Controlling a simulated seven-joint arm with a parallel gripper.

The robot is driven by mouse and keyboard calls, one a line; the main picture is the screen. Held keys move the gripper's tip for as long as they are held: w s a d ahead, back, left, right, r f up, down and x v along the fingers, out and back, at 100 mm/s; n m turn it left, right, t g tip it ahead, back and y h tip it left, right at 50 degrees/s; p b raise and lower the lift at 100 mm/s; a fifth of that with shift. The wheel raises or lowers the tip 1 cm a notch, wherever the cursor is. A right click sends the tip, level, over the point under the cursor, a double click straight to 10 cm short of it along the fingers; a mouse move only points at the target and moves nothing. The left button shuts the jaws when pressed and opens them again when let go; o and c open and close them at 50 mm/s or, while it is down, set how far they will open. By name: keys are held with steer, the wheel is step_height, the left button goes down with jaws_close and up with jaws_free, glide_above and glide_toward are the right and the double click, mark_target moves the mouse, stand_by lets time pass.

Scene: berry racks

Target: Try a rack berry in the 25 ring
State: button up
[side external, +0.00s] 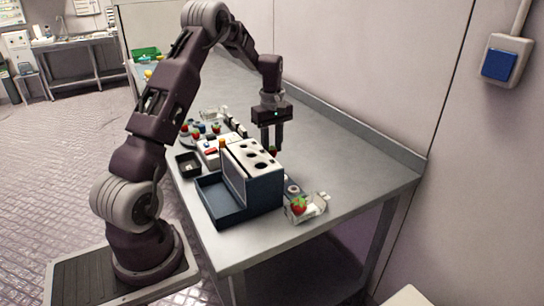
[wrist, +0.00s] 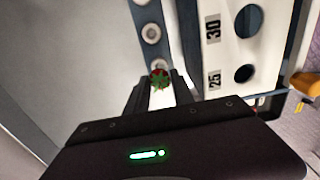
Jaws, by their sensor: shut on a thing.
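My gripper (side external: 272,150) is shut on a red berry with green leaves; the berry (wrist: 159,78) sits between the fingertips in the wrist view. In the side view the berry (side external: 273,152) is a small patch of red at the fingertips, beside the far edge of the gauge box (side external: 262,151). The box has a white top with several round holes. In the wrist view the 25 ring (wrist: 245,73) is to the right of the berry, next to the 30 ring (wrist: 248,21). A dark rack with pale round seats (wrist: 151,33) runs behind the berry.
A dark blue tray (side external: 222,207) is at the front of the box. A clear punnet (side external: 318,204) with a berry stands to the right. A small black bin (side external: 188,164) and other berries are to the left. The table (side external: 350,170) is bare at the back right.

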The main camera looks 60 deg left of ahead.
mark_target(271, 148)
step_height(271, 148, up, 6)
steer(key=shift+s+r, duration=0.1)
steer(key=shift+s, duration=0.05)
steer(key=s+r, duration=0.7)
steer(key=s, duration=0.2)
step_height(271, 148, down, 6)
steer(key=shift+d+f, duration=0.2)
steer(key=shift+d, duration=0.05)
steer(key=shift+s, duration=0.1)
steer(key=o, duration=0.7)
steer(key=shift+r, duration=0.1)
steer(key=shift+r, duration=3.45)
